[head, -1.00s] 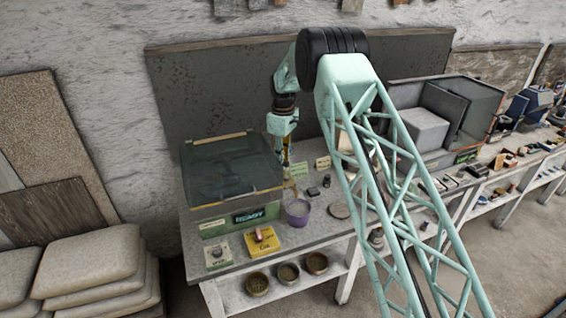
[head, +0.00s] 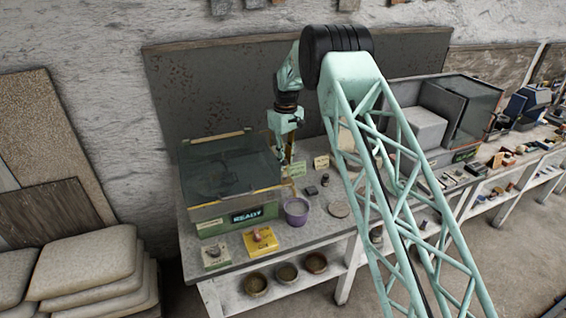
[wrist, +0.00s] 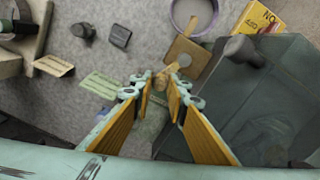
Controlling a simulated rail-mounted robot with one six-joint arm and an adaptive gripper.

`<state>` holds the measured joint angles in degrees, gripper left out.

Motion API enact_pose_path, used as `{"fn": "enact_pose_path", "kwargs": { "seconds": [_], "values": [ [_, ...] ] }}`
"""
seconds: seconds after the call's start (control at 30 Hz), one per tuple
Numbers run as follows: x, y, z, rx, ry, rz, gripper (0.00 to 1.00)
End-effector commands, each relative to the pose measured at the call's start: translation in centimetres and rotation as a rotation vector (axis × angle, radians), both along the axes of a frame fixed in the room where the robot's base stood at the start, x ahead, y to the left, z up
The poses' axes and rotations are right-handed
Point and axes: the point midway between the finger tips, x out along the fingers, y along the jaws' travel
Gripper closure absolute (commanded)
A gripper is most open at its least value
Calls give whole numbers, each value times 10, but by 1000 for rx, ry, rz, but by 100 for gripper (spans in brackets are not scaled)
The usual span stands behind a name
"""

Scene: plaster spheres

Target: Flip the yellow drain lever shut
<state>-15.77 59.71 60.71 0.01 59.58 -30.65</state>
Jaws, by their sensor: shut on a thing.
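My gripper (head: 287,158) points down at the bench, just right of the glass-lidded box (head: 228,166). In the wrist view my gripper (wrist: 160,82) has its orange-padded fingers close together, shut on a small tan-yellow piece (wrist: 172,69) that looks like the drain lever. The piece lies by a tan square plate (wrist: 187,58). The fingers hide part of it, and its angle is hard to tell. In the head view the lever cannot be made out clearly beside the box's front right corner.
A purple bucket (head: 296,211) stands in front of the gripper. Small cards (head: 321,161) and dark blocks (head: 312,190) lie to the right. The wall board stands close behind.

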Motion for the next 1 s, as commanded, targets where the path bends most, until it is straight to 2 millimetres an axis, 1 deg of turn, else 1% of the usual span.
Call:
{"fn": "enact_pose_path", "kwargs": {
  "seconds": [0.57,1.0],
  "values": [
    [-5,-25,0,1,-1,-482,96],
    [-17,-41,-1,0,0,-842,96]
  ]
}}
